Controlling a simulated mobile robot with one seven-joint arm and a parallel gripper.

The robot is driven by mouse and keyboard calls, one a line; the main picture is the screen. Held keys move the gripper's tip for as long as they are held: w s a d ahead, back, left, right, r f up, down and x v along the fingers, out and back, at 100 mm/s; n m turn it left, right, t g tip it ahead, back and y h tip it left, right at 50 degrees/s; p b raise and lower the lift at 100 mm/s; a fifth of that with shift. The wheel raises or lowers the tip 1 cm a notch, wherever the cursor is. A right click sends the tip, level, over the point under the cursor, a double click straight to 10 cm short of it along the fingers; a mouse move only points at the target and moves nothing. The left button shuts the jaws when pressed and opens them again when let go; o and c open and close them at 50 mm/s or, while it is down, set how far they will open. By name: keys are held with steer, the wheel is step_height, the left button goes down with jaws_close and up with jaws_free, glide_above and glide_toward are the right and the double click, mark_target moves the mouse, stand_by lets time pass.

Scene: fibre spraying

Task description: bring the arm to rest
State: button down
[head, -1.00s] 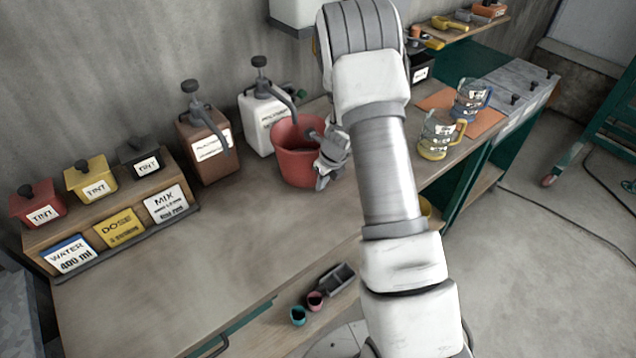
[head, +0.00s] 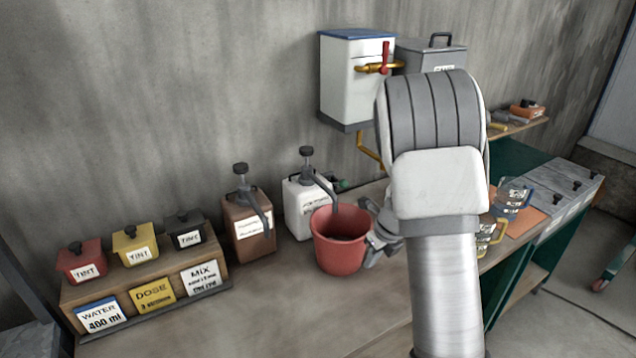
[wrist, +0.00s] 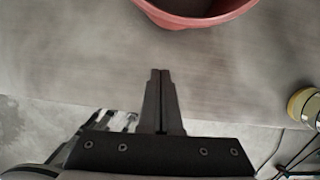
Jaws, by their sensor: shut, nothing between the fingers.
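My gripper (head: 372,258) is beside the right side of the red bucket (head: 341,252) in the head view, partly hidden behind my own arm. In the wrist view my gripper's fingers (wrist: 161,75) are together with nothing between them. They point toward the bench top (wrist: 90,70), and the bucket's rim (wrist: 195,22) is at the top of that view, apart from the fingers. My arm rises in front of the bench and hides part of its right half.
A brown pump can (head: 248,228) and a white pump can (head: 303,208) stand left of the bucket. A tint rack (head: 150,285) is at the left. A white wall tank (head: 352,85) hangs above. Measuring jugs (head: 512,197) stand right of my arm. The front left bench is clear.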

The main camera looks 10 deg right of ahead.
steer(key=s+a+r+n+t+y, duration=0.1)
steer(key=s+a+r+n, duration=0.45)
steer(key=r+n, duration=0.3)
steer(key=s+a+r+n, duration=0.4)
steer(key=s+r+n, duration=0.2)
steer(key=r+n, duration=0.3)
steer(key=s+r+n+h, duration=0.1)
steer(key=s+r+n, duration=0.2)
steer(key=s+n, duration=0.4)
steer(key=s+r+n+t+h, duration=0.1)
steer(key=s+r+n, duration=0.2)
steer(key=s+n, duration=0.4)
steer(key=shift+s+a+r, duration=0.25)
steer(key=shift+s+r, duration=0.1)
steer(key=shift+s, duration=0.5)
